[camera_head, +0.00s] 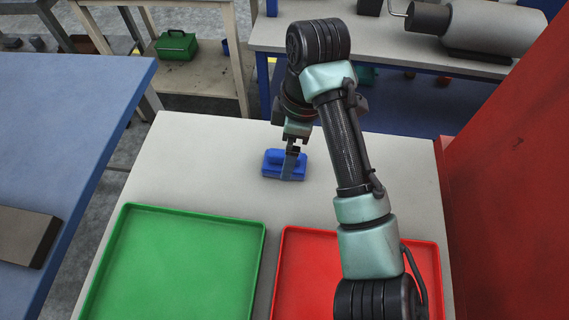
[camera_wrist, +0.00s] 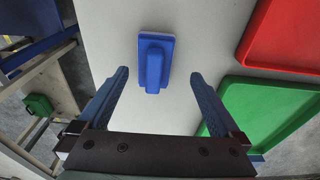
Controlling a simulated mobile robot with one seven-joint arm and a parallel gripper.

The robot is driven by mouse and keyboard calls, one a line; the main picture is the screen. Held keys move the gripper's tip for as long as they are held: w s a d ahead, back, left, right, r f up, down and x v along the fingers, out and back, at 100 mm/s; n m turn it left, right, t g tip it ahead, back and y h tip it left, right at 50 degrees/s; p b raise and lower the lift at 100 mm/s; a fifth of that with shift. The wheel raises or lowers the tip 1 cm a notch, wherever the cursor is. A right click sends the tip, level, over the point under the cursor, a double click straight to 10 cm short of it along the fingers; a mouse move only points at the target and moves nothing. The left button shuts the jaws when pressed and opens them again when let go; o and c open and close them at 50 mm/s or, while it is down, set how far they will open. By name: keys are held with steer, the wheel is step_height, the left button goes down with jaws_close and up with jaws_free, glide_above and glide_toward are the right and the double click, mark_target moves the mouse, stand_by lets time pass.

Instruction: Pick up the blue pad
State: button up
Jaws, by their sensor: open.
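The blue pad (camera_head: 272,163) lies on the white table, behind the two trays in the head view. It has a flat base with a raised handle-like block on top. In the wrist view the blue pad (camera_wrist: 153,62) lies ahead of the fingertips, about midway between their lines. My gripper (camera_head: 293,165) is over the pad in the head view, and one finger hides part of its right side. In the wrist view my gripper (camera_wrist: 159,75) is open, with nothing between its fingers. The pad looks apart from both fingers.
A green tray (camera_head: 122,214) stands at the table's front left and a red tray (camera_head: 283,232) at its front right. A red panel (camera_head: 515,190) rises beyond the table's right edge. The white table (camera_head: 200,150) is clear around the pad. A blue table (camera_head: 75,100) stands at left.

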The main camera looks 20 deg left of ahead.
steer(key=shift+w+a+f+b, duration=0.1)
steer(key=shift+a+f+b, duration=0.1)
steer(key=shift+f, duration=0.7)
steer(key=shift+w+a+f+b, duration=0.1)
steer(key=shift+a+f+b, duration=0.15)
steer(key=shift+f, duration=0.65)
steer(key=shift+a+f+b, duration=0.2)
steer(key=shift+f, duration=0.7)
steer(key=c, duration=1.4)
step_height(320, 180, up, 10)
steer(key=p, duration=0.3)
steer(key=shift+r, duration=0.1)
steer(key=shift+c, duration=0.2)
